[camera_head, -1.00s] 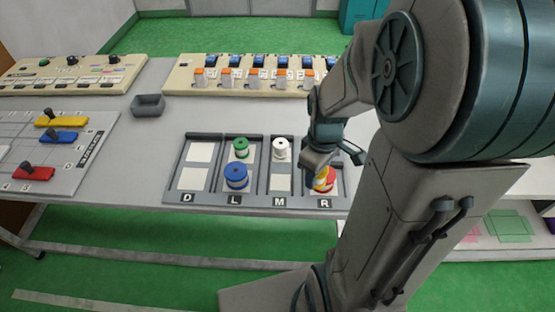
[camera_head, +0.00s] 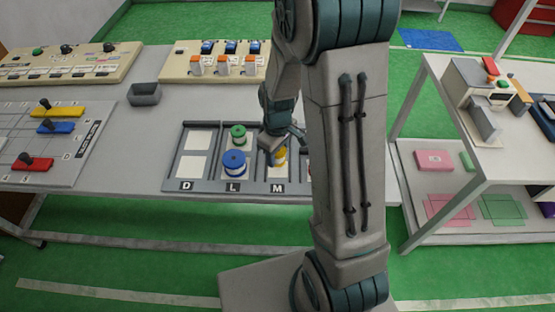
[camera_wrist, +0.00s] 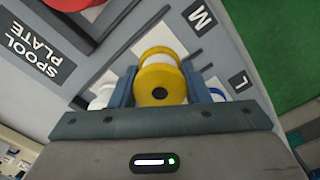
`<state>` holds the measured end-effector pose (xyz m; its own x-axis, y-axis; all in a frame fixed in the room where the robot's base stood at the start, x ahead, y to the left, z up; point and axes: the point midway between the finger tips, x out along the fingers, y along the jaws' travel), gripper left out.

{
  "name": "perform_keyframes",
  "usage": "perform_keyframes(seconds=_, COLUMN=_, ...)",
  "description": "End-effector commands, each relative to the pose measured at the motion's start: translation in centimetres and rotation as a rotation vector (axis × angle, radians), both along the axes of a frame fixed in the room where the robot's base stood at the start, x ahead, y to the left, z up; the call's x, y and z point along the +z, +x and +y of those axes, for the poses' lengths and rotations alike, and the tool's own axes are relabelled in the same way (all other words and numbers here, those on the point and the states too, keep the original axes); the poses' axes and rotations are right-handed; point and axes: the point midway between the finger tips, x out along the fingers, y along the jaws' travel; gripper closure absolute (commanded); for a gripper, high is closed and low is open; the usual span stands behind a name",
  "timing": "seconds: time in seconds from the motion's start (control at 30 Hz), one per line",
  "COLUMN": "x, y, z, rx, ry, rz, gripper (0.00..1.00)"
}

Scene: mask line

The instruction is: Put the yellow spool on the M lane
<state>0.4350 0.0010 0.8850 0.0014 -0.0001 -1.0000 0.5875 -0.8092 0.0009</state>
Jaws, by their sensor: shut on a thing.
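The yellow spool (camera_head: 279,157) is between the fingers of my gripper (camera_head: 276,146), over the front part of the M lane (camera_head: 278,187). In the wrist view my gripper (camera_wrist: 160,92) is shut on the yellow spool (camera_wrist: 160,82), with a finger on each side. I cannot tell whether the spool touches the lane. In the wrist view the M label (camera_wrist: 200,17) is just beyond the spool. A white spool (camera_wrist: 101,96) shows partly behind the left finger; my gripper hides it in the head view.
The blue spool (camera_head: 233,163) and green spool (camera_head: 238,135) stand in the L lane. The D lane (camera_head: 193,166) is empty. A red spool (camera_wrist: 72,3) is cut off at the wrist view's top left. Switch panels and a grey bin (camera_head: 145,93) stand around the rack.

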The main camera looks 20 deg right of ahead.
Motion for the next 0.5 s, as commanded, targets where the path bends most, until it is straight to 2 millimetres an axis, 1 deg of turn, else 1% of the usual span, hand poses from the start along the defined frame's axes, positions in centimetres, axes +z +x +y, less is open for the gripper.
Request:
perform_keyframes(seconds=0.2, x=-2.7, y=-0.1, z=0.0, rx=0.000, ry=-0.001, rz=0.006, gripper=0.82)
perform_keyframes(seconds=0.3, x=-3.5, y=-0.1, z=0.0, rx=0.000, ry=-0.001, rz=0.004, gripper=0.82)
perform_keyframes(seconds=0.5, x=-3.8, y=-0.1, z=0.0, rx=0.000, ry=-0.001, rz=0.001, gripper=0.82)
